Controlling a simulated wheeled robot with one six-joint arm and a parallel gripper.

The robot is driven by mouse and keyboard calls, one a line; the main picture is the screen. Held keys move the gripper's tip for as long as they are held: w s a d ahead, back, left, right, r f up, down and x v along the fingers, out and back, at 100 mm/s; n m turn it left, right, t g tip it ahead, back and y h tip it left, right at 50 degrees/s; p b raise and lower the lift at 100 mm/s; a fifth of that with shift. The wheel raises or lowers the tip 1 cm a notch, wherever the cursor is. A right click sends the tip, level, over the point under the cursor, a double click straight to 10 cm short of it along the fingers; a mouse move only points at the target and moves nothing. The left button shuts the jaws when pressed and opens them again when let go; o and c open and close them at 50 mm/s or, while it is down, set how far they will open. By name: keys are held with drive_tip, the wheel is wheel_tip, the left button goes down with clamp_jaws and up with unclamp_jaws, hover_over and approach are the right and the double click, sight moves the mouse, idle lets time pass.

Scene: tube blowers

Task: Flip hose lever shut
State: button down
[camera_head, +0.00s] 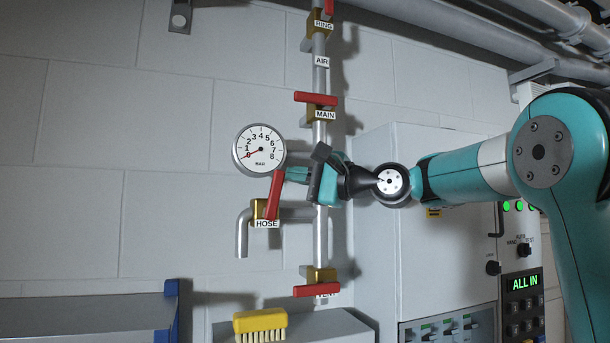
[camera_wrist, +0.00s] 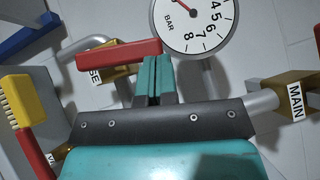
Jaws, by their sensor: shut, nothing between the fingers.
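The red hose lever (camera_head: 274,194) stands nearly upright in the head view, tilted slightly right at its top. It rises from the brass hose valve (camera_head: 259,209) on a short side branch, across the branch's line. In the wrist view the lever (camera_wrist: 118,53) lies across the upper left, with its brass valve (camera_wrist: 119,75) below. My gripper (camera_head: 288,173) is shut and empty, beside the lever's upper end. In the wrist view its teal fingertips (camera_wrist: 154,62) meet the lever's free end; whether they touch cannot be told. The HOSE label (camera_head: 267,224) is partly covered by the lever.
The gauge (camera_head: 259,148) sits just above left, needle near 0. The vertical pipe (camera_head: 321,253) carries the MAIN lever (camera_head: 316,99) above and VENT lever (camera_head: 317,290) below. A yellow brush (camera_head: 261,325) lies underneath. A grey cabinet stands right.

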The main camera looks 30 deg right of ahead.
drive_tip(key=shift+w+a+r, duration=0.1)
drive_tip(key=shift+a+r, duration=0.3)
drive_tip(key=shift+a, duration=0.3)
drive_tip(key=shift+p, duration=0.3)
